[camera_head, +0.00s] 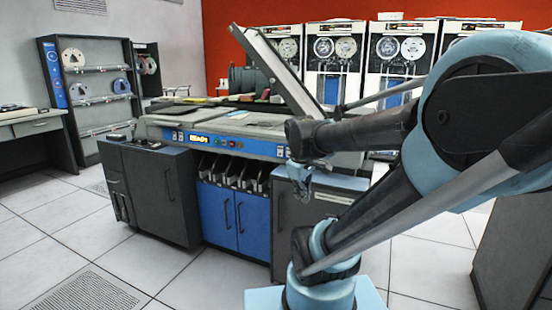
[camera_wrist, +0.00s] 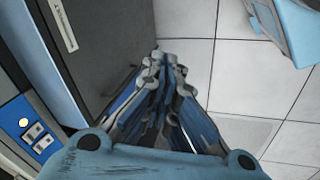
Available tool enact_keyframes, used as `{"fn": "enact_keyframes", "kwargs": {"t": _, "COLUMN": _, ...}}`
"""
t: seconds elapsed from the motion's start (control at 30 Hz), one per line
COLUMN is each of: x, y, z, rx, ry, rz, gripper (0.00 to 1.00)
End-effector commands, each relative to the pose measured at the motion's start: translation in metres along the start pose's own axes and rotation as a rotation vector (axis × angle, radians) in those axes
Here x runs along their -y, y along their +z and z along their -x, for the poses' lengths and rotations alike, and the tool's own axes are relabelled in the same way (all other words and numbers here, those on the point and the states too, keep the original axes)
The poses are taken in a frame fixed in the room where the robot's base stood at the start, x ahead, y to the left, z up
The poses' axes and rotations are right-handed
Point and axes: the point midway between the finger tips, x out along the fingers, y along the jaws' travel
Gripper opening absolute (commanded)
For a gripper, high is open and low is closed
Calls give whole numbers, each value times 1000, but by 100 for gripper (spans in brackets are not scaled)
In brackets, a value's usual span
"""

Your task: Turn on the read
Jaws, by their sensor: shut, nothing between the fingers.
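The card machine (camera_head: 160,190) stands in the middle of the head view, with a blue control strip along its front top edge. On the strip is a lit sign (camera_head: 199,138) that seems to say READ, with small buttons (camera_head: 222,142) to its right. My gripper (camera_head: 303,192) hangs in front of the machine's right end, pointing down, apart from the buttons. In the wrist view my gripper (camera_wrist: 165,62) is shut and empty, beside a dark cabinet side. A blue panel with pale switches (camera_wrist: 38,137) and a round yellow light (camera_wrist: 23,122) shows at the lower left there.
A dark cabinet (camera_head: 318,215) stands under the gripper, right of blue doors (camera_head: 232,215). Tape units (camera_head: 400,60) line the back wall. A shelf rack (camera_head: 90,85) and desk (camera_head: 35,130) stand at left. The tiled floor (camera_head: 60,215) in front is clear.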

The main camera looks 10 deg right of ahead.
Motion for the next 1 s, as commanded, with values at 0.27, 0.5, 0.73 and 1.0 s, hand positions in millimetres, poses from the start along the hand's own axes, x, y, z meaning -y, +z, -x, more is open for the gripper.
{"fn": "enact_keyframes", "kwargs": {"t": 0.27, "x": -44, "y": -55, "z": 13, "rx": 15, "ry": 76, "rz": 396, "gripper": 0}}
{"fn": "enact_keyframes", "kwargs": {"t": 0.5, "x": -77, "y": -107, "z": 19, "rx": 46, "ry": 138, "rz": 738, "gripper": 0}}
{"fn": "enact_keyframes", "kwargs": {"t": 0.73, "x": -104, "y": -160, "z": 19, "rx": 92, "ry": 195, "rz": 1063, "gripper": 0}}
{"fn": "enact_keyframes", "kwargs": {"t": 1.0, "x": -130, "y": -227, "z": 14, "rx": 167, "ry": 257, "rz": 1446, "gripper": 0}}
